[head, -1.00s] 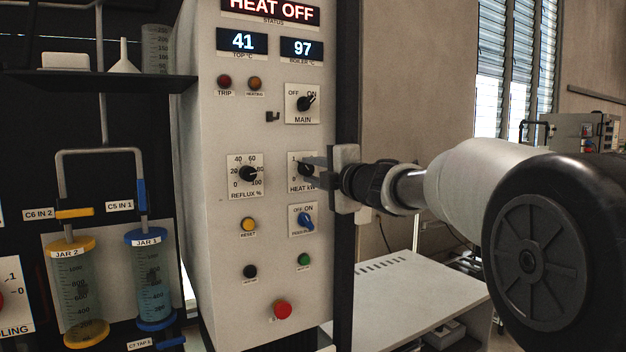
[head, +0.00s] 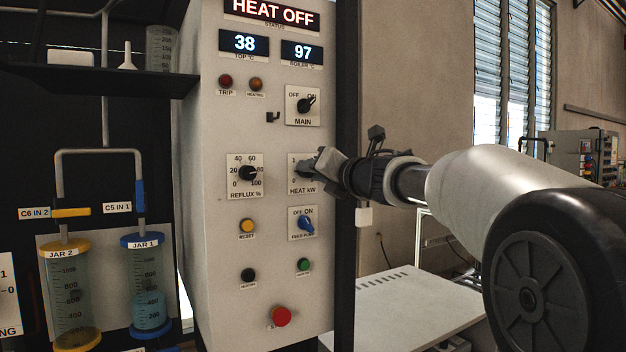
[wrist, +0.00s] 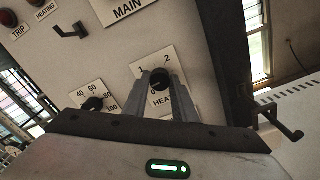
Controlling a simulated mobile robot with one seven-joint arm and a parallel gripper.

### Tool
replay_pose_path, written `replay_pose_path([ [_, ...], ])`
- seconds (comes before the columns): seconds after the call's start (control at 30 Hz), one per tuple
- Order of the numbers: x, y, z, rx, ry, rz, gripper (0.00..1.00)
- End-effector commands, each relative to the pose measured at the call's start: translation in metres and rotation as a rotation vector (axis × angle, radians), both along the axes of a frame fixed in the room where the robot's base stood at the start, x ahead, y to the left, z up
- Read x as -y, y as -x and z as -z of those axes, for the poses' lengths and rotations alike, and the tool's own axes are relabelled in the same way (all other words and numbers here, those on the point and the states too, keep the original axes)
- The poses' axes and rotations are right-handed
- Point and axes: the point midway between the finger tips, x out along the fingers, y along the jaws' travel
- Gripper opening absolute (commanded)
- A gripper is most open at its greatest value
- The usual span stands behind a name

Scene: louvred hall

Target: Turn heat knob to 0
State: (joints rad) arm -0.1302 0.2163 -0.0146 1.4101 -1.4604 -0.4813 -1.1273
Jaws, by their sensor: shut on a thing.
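The black heat knob (wrist: 159,80) sits on its white HEAT kW plate (head: 302,187) on the pale control panel. My gripper (head: 312,168) is at the knob, with its two fingers on either side of it, and is shut on it. In the wrist view my gripper (wrist: 160,88) appears rolled relative to the panel. The marks 1 and 2 show above the knob there. The knob's pointer is hard to make out, and in the head view my fingers hide most of the knob. The status display (head: 272,13) reads HEAT OFF.
The reflux knob (head: 247,173) is just left, the MAIN switch (head: 304,106) above, and a blue FEED switch (head: 306,223) below. A small black hook (head: 273,118) juts from the panel. A red button (head: 281,317) is low down. A white table (head: 410,305) stands at right.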

Motion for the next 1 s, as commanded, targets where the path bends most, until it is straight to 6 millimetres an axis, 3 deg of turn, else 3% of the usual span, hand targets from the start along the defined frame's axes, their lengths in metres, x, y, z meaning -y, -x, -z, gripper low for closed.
replay_pose_path([
  [0.6, -0.0005, 0.0001, 0.0029, 0.303, 0.451, 0.000, 0.02],
  [1.0, -0.0004, 0.0002, 0.0015, 0.399, 0.592, 0.000, 0.02],
])
